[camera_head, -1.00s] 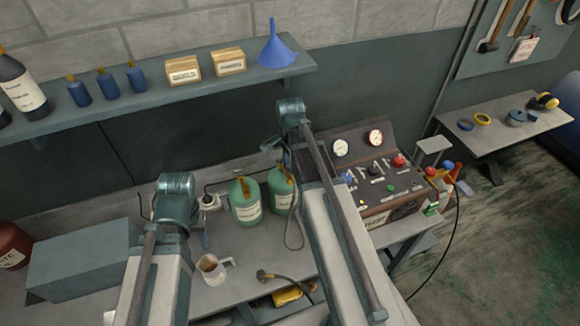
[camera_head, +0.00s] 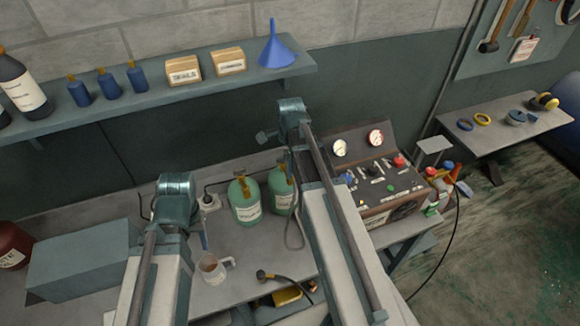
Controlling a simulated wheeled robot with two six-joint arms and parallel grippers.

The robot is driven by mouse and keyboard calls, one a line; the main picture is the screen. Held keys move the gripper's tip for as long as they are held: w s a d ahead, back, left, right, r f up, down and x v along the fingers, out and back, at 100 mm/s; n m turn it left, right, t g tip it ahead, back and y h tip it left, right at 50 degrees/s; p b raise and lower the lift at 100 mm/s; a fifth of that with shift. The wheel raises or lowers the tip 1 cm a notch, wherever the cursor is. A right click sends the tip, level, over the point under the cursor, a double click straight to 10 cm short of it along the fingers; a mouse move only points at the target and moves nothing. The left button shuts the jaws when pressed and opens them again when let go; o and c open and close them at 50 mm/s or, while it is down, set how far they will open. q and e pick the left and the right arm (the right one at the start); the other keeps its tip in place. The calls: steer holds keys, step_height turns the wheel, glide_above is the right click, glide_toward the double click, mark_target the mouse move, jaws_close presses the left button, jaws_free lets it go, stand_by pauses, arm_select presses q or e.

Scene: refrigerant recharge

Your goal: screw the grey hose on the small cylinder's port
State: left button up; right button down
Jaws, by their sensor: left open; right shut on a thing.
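Two green cylinders with cream labels and yellow-brown tops stand side by side on the bench, a left one (camera_head: 245,205) and a right one (camera_head: 279,200). I cannot tell which is the small cylinder, and no port shows clearly. The grey hose (camera_head: 289,237) hangs in a loop just right of the right cylinder and runs up behind my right arm. My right gripper (camera_head: 292,165) is shut on the hose, but its fingers and the hose end are mostly hidden by the arm. My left gripper (camera_head: 192,222) is open, largely hidden behind its arm, left of the cylinders.
A clear mug (camera_head: 213,269) stands in front of the cylinders. A dark hose with a brass fitting (camera_head: 264,276) lies near the front edge. A gauge panel (camera_head: 375,185) stands at right, a grey box (camera_head: 84,260) at left. A shelf (camera_head: 160,102) hangs above.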

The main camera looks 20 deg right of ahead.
steer(key=shift+s, duration=0.1)
steer(key=shift+m, duration=1.8)
steer(key=m, duration=0.3)
steer(key=shift+f+m, duration=0.1)
steer(key=shift+m, duration=0.2)
steer(key=shift+c, duration=2.2)
jaws_free()
